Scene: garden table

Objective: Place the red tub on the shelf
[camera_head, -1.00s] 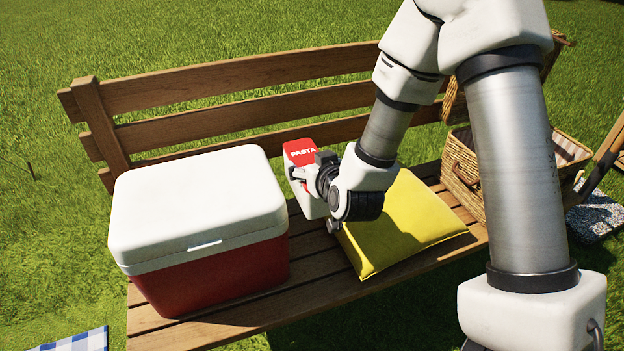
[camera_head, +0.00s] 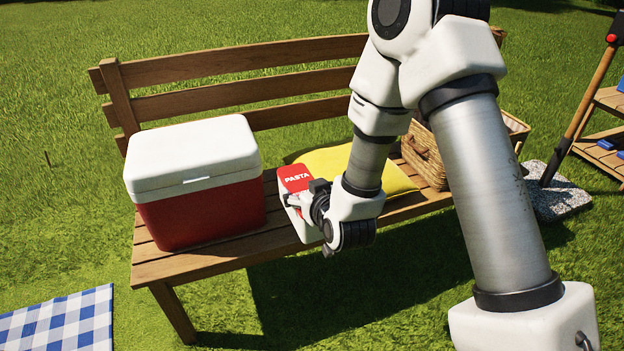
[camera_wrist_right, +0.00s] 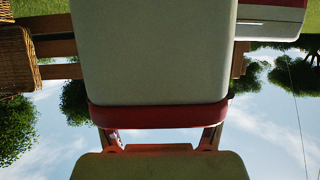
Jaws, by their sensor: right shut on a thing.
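The red tub (camera_head: 296,179) has a red lid marked PASTA and a pale body. My right gripper (camera_head: 303,201) is shut on it and holds it in front of the bench seat, near the yellow cushion. In the right wrist view the tub's pale side (camera_wrist_right: 155,50) and red lid rim (camera_wrist_right: 158,116) fill the middle, close to the camera. The wooden shelf (camera_head: 608,100) stands at the right edge of the head view, partly cut off, well apart from the tub. My left gripper is not in view.
The wooden bench (camera_head: 205,260) carries a red cooler with a white lid (camera_head: 192,155), a yellow cushion (camera_head: 325,160) and a wicker basket (camera_head: 425,155). A long-handled tool (camera_head: 585,100) stands before the shelf by a stone slab (camera_head: 555,195). A checked cloth (camera_head: 60,325) lies on the grass.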

